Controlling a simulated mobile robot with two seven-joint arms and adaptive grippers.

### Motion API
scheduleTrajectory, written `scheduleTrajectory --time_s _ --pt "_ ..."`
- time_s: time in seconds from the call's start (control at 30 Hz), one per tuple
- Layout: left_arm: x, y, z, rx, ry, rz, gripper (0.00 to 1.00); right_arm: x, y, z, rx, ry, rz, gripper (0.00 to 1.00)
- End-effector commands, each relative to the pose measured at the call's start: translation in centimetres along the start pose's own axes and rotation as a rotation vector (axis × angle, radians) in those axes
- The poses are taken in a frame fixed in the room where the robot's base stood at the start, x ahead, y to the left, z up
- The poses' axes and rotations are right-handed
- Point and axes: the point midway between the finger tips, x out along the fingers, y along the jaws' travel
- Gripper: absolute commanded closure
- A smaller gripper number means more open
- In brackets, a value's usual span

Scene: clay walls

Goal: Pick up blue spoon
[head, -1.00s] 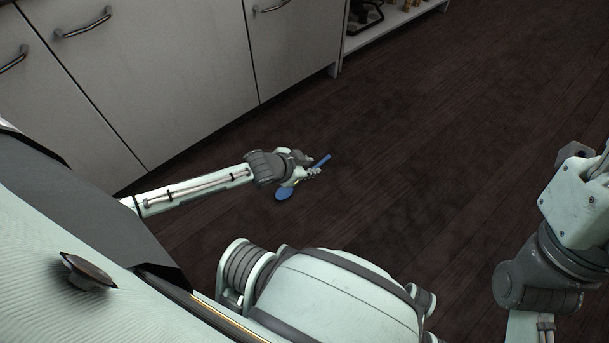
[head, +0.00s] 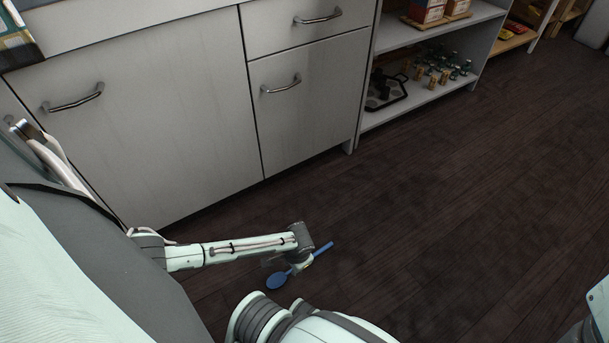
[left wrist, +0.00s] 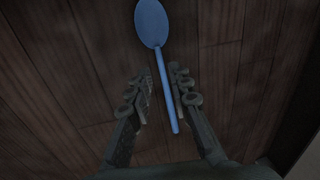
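The blue spoon (head: 277,282) lies low at the dark wooden floor in the head view, with its bowl toward the lower left and its handle toward the upper right. My left gripper (head: 303,265) is over its middle and hides part of the handle. In the left wrist view the spoon (left wrist: 150,24) has its bowl at the top, beyond the fingertips. My left gripper (left wrist: 160,82) is open there, with the handle between its fingers, closer to the right one. A gap shows on the left side. My right gripper is out of view.
Grey-white cabinets (head: 160,110) with metal handles stand behind my left arm. A low open shelf (head: 420,105) with a dark rack and small bottles is at the upper right. The wooden floor (head: 450,220) to the right of the spoon is clear.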

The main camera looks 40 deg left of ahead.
Motion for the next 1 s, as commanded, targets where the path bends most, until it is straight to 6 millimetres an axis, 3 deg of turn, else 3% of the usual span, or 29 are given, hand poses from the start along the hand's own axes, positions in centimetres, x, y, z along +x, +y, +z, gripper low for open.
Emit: scheduleTrajectory --time_s 0.4,0.67,0.87,1.0 --pt "5.3 0.1 -0.2 0.001 0.001 0.0 0.8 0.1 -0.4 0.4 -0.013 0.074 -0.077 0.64" --pt "5.4 0.0 -0.1 0.001 0.002 0.001 0.8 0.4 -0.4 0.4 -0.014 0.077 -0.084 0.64" --pt "5.4 0.0 -0.1 0.001 0.002 0.001 1.0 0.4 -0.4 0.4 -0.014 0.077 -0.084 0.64" --pt "5.4 0.0 -0.1 0.001 0.002 0.001 1.0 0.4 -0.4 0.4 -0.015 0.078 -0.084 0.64"
